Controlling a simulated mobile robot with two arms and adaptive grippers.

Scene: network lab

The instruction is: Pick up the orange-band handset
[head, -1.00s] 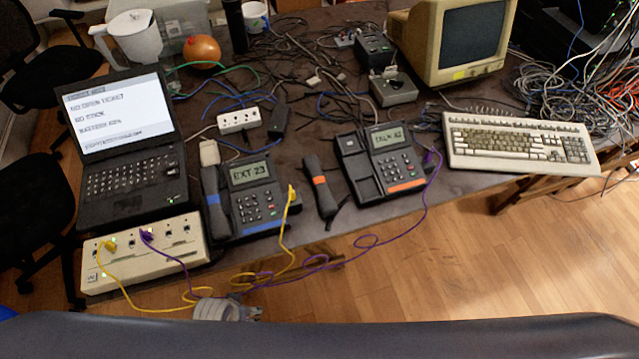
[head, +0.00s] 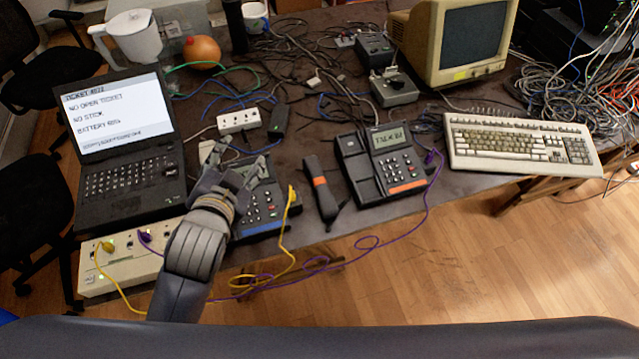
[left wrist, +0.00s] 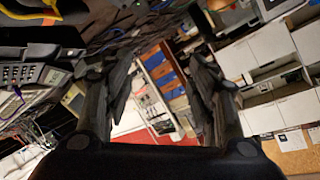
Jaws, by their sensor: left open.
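The orange-band handset (head: 321,188) is black with an orange band. It lies off its cradle on the desk, between the two desk phones. The right phone (head: 382,165) has an orange strip and an empty cradle. My left gripper (head: 236,160) is open and empty in the head view, over the blue-strip phone (head: 262,212), left of the handset. It hides that phone's screen and most of its handset. In the left wrist view the open fingers (left wrist: 160,85) show with nothing between them. My right gripper is not in view.
A laptop (head: 120,140) and a beige switch box (head: 120,258) stand at the left. Yellow (head: 291,215) and purple (head: 425,205) cables hang along the front edge. A keyboard (head: 520,145) and monitor (head: 455,40) stand at the right. Tangled cables cover the back.

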